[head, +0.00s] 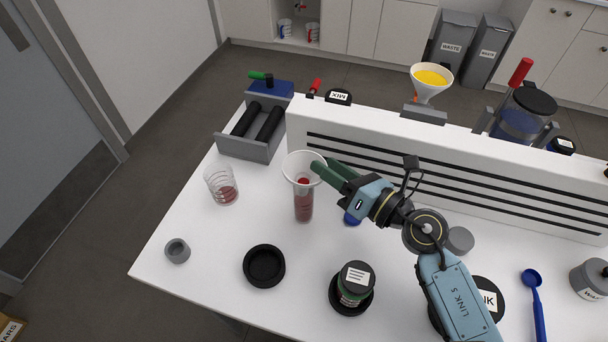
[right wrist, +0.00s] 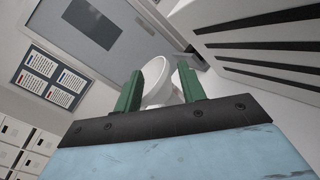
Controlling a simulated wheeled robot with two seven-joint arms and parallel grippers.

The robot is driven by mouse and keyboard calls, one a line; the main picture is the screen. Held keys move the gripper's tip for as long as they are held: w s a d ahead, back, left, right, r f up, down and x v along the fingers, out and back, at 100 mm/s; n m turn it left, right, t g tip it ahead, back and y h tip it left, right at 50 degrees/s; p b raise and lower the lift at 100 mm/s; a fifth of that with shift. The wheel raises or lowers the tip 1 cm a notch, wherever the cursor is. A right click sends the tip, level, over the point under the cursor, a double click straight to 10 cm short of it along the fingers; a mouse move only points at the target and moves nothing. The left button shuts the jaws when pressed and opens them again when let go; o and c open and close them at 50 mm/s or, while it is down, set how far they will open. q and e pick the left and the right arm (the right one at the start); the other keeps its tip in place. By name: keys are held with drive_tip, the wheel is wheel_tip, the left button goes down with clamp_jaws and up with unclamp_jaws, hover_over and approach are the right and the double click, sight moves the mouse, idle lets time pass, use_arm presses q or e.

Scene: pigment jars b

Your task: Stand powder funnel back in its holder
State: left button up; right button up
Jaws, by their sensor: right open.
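The white powder funnel (head: 292,164) sits mouth up in the top of a clear tube (head: 303,203) that holds red powder. My right gripper (head: 322,170) is open, with its green fingers at the funnel's right rim. In the right wrist view the funnel (right wrist: 156,75) shows between the open fingertips (right wrist: 160,84); I cannot tell if they touch it. A small grey ring-shaped stand (head: 177,249) at the table's left is possibly the funnel's holder. It is empty. My left gripper is not in view.
A glass with red powder (head: 221,187) stands left of the tube. A black dish (head: 264,265) and a dark green jar (head: 356,281) stand in front. A slotted white panel (head: 450,180) rises behind, with a second funnel of yellow powder (head: 431,79) beyond it.

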drive_tip(key=x, duration=0.4)
drive_tip(key=shift+d, duration=0.1)
drive_tip(key=shift+s+f, duration=0.1)
drive_tip(key=shift+f, duration=0.05)
clamp_jaws()
